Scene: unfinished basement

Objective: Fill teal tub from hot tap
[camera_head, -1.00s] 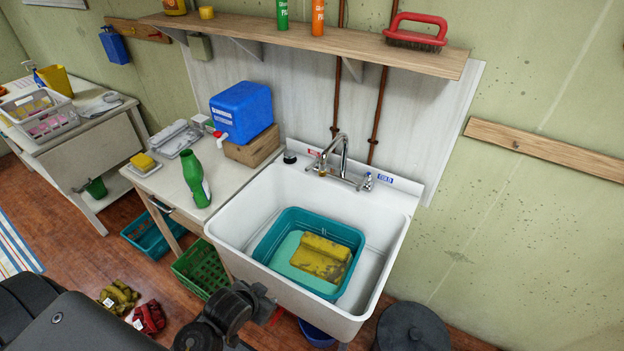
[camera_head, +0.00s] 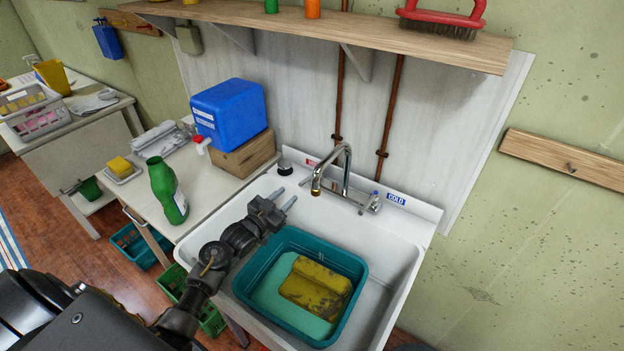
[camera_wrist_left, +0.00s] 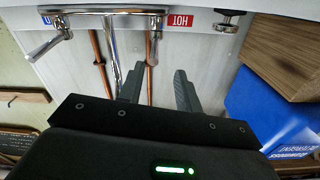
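The teal tub (camera_head: 246,287) sits in the white sink (camera_head: 378,322), with a stained yellow item (camera_head: 315,287) and a pale teal area inside it. The chrome faucet (camera_head: 346,165) stands at the sink's back edge; no stream shows from its spout. The red hot label (camera_head: 312,163) is partly hidden by the faucet; it reads HOT in the left wrist view (camera_wrist_left: 180,20). The hot handle (camera_wrist_left: 154,33) shows beside it there. My left gripper (camera_head: 287,196) is open and empty, above the sink's back left, short of the faucet. My right gripper is out of view.
A blue dispenser (camera_head: 229,113) on a wooden block and a green bottle (camera_head: 166,190) stand on the left counter. A shelf (camera_head: 330,33) runs above the sink. The blue cold label (camera_head: 396,199) is right of the faucet.

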